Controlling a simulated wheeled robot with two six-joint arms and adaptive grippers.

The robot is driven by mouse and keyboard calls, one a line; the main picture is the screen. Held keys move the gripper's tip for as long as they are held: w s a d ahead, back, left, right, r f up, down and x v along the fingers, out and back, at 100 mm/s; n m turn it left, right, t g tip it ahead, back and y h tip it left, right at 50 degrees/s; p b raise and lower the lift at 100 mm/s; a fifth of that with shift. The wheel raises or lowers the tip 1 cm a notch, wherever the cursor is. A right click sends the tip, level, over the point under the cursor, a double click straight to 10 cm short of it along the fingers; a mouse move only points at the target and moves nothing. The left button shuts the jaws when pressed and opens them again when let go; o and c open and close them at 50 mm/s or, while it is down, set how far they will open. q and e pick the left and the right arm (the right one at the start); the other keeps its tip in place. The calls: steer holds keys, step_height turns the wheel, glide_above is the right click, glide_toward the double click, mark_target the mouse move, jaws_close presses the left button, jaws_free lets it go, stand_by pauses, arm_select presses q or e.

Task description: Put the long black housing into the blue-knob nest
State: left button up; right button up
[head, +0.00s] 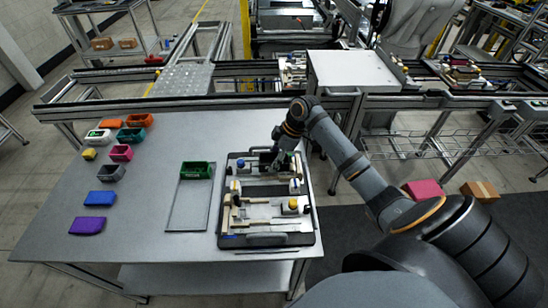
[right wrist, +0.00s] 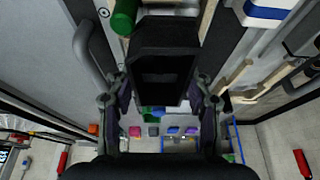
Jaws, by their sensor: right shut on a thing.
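My right gripper (head: 281,160) is shut on the long black housing (right wrist: 165,65). The housing sits between both fingers in the right wrist view. In the head view, the dark housing (head: 267,158) is at the back of the fixture pallet (head: 310,228), partly hidden by my gripper. I cannot tell whether the housing touches the nest. My left gripper is not in view.
Several coloured housings, including a purple one (head: 88,225), lie along the table's left side.

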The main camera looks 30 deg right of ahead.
steer(key=shift+f, duration=0.45)
steer(key=shift+f+b, duration=0.35)
steer(key=o, duration=1.3)
steer(key=v, duration=1.2)
steer(key=shift+s, duration=0.1)
